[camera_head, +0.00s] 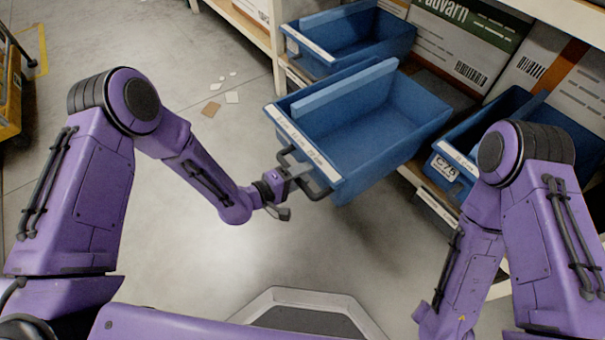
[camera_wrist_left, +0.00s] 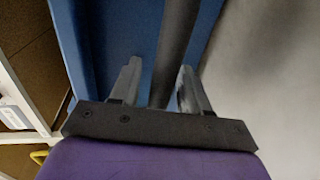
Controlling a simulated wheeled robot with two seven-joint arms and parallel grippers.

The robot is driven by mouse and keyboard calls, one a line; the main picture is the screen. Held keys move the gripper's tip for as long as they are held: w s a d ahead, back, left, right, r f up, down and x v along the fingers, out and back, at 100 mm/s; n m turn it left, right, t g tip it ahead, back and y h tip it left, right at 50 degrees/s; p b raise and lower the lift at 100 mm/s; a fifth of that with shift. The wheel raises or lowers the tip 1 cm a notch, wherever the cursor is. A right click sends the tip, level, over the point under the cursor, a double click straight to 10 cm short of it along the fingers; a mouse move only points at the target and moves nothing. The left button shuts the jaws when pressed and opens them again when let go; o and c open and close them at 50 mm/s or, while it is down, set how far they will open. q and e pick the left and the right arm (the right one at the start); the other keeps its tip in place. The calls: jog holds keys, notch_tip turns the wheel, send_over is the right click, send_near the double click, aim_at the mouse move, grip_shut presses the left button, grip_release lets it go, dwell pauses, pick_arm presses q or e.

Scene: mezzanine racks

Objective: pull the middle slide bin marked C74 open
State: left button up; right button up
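The middle blue slide bin (camera_head: 385,135) stands far out from the rack, between two other blue bins, and looks empty. A pale label strip runs along its front, too small to read. Its dark handle (camera_head: 318,190) is on the front face. My left gripper (camera_head: 284,194) is at this handle. In the left wrist view, the dark handle bar (camera_wrist_left: 176,40) passes between my two spread fingers, with a gap beside the left finger. The fingers look open around the bar. My right arm is at the right, its gripper not in view.
Another blue bin (camera_head: 350,38) sits further back, partly out. A third bin (camera_head: 460,165) at the right has a tag starting with C7 and is partly behind my right arm. Boxes stand on the shelf behind. Paper scraps (camera_head: 232,97) lie on open floor at the left.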

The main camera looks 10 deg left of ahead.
pick_arm(q)
jog(key=shift+s+a+r, duration=0.1)
jog(key=shift+s+a, duration=0.1)
jog(key=shift+s, duration=0.05)
jog(key=p+v, duration=0.3)
jog(key=v, duration=0.7)
jog(key=shift+w, duration=0.1)
